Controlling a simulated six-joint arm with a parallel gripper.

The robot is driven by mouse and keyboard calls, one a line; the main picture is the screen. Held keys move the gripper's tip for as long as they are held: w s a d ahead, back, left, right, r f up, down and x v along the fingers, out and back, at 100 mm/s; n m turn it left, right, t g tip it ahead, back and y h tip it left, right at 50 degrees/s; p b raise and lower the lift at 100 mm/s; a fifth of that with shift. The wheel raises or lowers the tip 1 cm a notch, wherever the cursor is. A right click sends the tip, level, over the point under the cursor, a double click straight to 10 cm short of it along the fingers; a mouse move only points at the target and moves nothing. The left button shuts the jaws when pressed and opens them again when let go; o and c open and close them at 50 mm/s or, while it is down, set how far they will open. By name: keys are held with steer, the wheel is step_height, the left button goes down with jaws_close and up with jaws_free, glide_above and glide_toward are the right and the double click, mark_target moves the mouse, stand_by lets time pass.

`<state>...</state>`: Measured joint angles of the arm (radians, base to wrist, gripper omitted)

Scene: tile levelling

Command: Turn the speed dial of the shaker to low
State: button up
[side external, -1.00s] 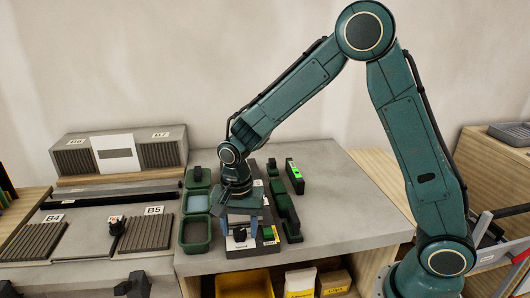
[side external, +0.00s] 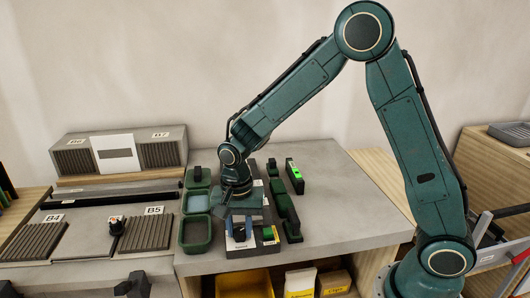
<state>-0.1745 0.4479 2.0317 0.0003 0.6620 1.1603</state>
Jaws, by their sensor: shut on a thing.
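My gripper (side external: 241,238) points down at the front of the grey bench. It is shut on a small dark knob, which appears to be the speed dial (side external: 240,235). The fingers cover most of it, so its pointer and setting cannot be read. A dark panel (side external: 268,218) with small pale labels lies under and to the right of the gripper; it looks like part of the shaker. The rest of the shaker is hidden by my wrist.
Dark green open trays (side external: 195,236) stand close to the left of the gripper. A long dark green tool (side external: 287,212) and a level with a bright green window (side external: 294,176) lie to the right. The bench top (side external: 345,210) further right is clear. A yellow bin (side external: 245,284) sits below.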

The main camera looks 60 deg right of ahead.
mark_target(240, 231)
steer(key=n, duration=2.3)
steer(key=shift+n, duration=0.3)
stand_by(0.3)
steer(key=o, duration=1)
step_height(240, 231, up, 14)
steer(key=shift+f, duration=0.1)
